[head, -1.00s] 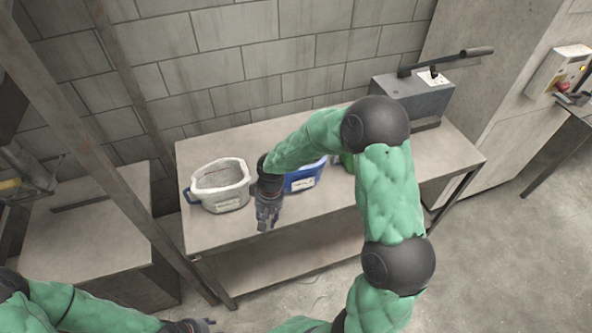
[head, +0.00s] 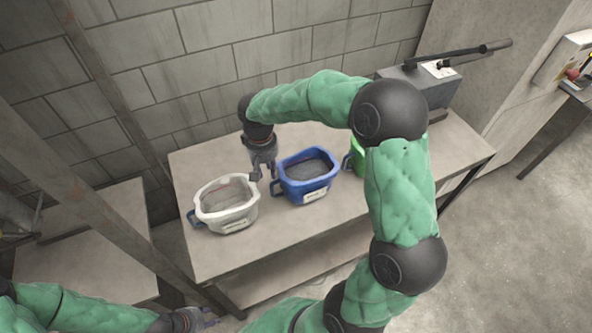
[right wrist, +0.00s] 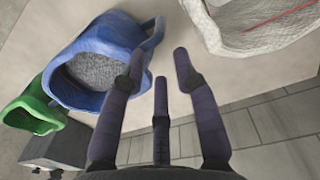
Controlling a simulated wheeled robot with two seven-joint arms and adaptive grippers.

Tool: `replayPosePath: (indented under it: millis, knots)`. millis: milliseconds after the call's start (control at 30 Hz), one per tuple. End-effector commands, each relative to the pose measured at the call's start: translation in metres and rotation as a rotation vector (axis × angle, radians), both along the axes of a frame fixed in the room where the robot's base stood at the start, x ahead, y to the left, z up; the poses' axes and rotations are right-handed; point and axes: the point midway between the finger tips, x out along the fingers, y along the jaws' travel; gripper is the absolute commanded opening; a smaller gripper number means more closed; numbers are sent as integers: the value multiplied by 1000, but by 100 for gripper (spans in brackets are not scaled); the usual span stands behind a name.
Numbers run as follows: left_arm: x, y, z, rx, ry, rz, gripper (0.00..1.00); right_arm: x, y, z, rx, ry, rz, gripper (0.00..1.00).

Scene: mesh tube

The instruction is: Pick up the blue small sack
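The blue small sack (head: 308,187) stands upright on the table between a white and a green sack, with grey grainy contents. It also shows at the left of the right wrist view (right wrist: 84,95), its loop handle ahead of the fingers. My right gripper (head: 264,174) is above the table beside the blue sack's handle side, between it and the white sack. In the right wrist view its fingers (right wrist: 159,66) are spread with nothing between them. My left gripper (head: 205,318) is low at the left, away from the table; its opening is too small to tell.
The white sack (head: 228,222) with a blue handle stands left on the table (head: 285,238). A green sack (head: 357,158) is partly hidden behind my right arm. A grey machine with a lever (head: 425,88) stands at the back right. The wall is close behind.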

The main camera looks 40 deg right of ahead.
Motion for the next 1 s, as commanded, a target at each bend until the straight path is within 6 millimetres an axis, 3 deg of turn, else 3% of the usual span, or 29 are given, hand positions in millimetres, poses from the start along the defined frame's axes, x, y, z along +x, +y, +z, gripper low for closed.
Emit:
replayPosePath:
  millis: [167, 433, 667, 1000]
  knots:
    - [0, 0, -3, 0, 1, 0, 40, 0, -1, -11, 0, 1, 0, 31]
    - [-1, 0, -12, 0, 1, 0, 40, -1, -2, -50, 0, 2, 1, 31]
    - [0, 0, -16, 0, 1, 0, 40, -1, -4, -64, 0, 0, -1, 31]
    - [0, 0, -29, 0, 1, 0, 40, -2, -8, -107, 0, 1, 0, 31]
